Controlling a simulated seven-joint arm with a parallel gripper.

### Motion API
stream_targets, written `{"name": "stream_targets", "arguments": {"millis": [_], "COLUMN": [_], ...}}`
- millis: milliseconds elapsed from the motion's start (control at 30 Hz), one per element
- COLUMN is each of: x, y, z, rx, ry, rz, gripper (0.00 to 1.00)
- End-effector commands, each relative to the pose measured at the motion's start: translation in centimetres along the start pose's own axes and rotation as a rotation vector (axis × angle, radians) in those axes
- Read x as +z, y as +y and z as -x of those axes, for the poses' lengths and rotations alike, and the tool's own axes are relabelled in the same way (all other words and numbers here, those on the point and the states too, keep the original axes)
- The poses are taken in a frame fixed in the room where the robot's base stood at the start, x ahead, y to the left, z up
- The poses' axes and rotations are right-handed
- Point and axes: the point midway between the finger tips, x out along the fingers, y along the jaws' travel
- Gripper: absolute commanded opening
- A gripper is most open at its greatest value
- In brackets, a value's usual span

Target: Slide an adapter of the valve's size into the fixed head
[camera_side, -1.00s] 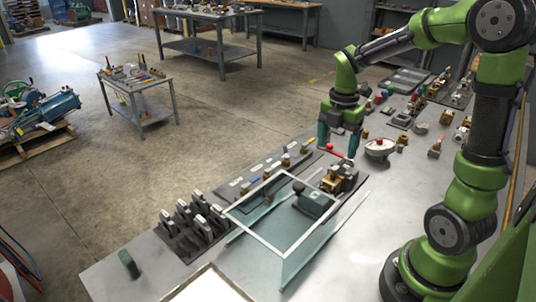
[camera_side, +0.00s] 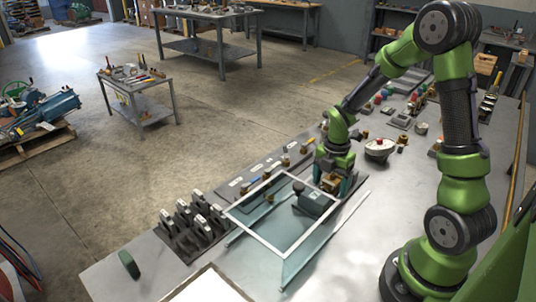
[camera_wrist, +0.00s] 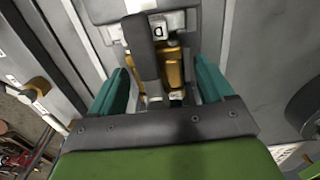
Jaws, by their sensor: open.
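My gripper (camera_side: 335,184) is low over a brass valve-like body (camera_side: 328,182) at the back right of a clear-sided frame. In the wrist view, my open gripper (camera_wrist: 162,88) has a teal finger on each side of the brass body (camera_wrist: 175,66), with gaps visible. A dark bar (camera_wrist: 143,52) crosses over the brass. Beside it in the side view is a dark grey block with a black knob (camera_side: 316,204), perhaps the fixed head. Several small brass adapters (camera_side: 267,174) stand on a dark labelled strip (camera_side: 256,186). Their sizes cannot be read.
The white-edged clear frame (camera_side: 265,244) surrounds the block. A white tray (camera_side: 208,287) lies in front.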

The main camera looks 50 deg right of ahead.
Motion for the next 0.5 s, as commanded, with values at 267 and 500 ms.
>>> {"name": "stream_targets", "arguments": {"millis": [267, 500], "x": [0.0, 0.01], "y": [0.0, 0.0], "z": [0.03, 0.04], "rx": [0.0, 0.0], "ry": [0.0, 0.0], "rz": [0.0, 0.0], "gripper": [0.59, 0.23]}}
